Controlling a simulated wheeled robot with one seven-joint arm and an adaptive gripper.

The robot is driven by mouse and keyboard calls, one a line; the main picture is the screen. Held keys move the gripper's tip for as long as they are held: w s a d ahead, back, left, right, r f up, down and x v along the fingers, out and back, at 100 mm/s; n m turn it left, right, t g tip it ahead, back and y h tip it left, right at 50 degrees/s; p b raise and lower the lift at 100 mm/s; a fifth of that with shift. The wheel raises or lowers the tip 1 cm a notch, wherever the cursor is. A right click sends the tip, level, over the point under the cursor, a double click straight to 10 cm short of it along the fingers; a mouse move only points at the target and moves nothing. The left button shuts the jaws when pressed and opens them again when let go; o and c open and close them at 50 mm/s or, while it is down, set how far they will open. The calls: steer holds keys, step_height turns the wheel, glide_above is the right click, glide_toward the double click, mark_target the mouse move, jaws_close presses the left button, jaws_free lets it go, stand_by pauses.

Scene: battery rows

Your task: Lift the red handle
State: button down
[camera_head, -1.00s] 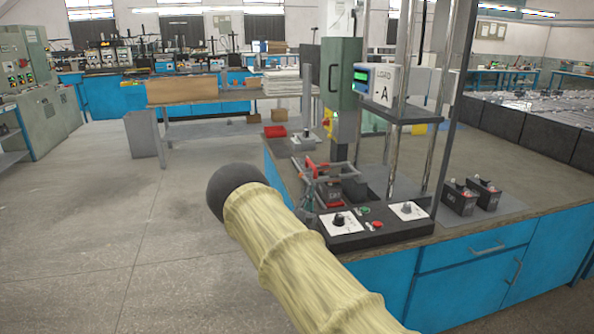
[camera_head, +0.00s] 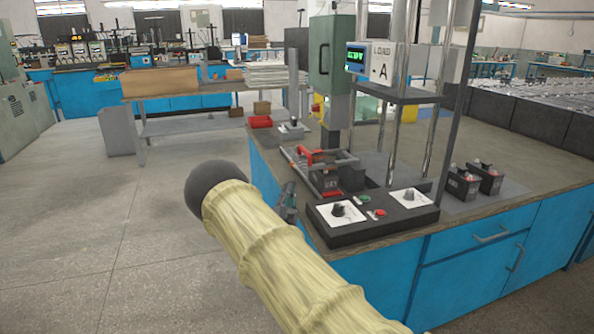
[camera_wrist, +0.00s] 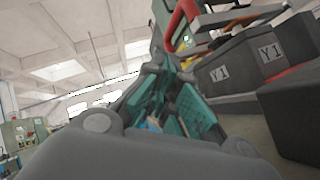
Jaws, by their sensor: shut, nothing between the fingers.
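The red handle (camera_head: 308,157) is on a grey metal frame at the left side of the test station on the bench. In the wrist view a curved red handle (camera_wrist: 181,20) shows at the top, right of and beyond my fingers. My gripper (camera_head: 290,190) is partly hidden behind my arm, at the bench's left edge, below and apart from the handle. In the wrist view my gripper (camera_wrist: 172,88) has its teal-padded fingers together and empty. A dark battery (camera_head: 352,178) stands by the frame.
A control box (camera_head: 375,218) with knobs and buttons sits at the bench's front. Metal posts and a load display (camera_head: 368,62) rise behind it. Two batteries (camera_head: 476,180) stand to the right. The floor to the left is clear.

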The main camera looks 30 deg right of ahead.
step_height(320, 180, down, 3)
steer(key=shift+r+b, duration=0.15)
steer(key=shift+b, duration=0.75)
steer(key=s+r+x, duration=0.1)
steer(key=s+x, duration=0.1)
steer(key=x, duration=1.1)
steer(key=shift+d+r, duration=0.2)
steer(key=shift+d, duration=0.15)
steer(key=shift+s+r, duration=0.1)
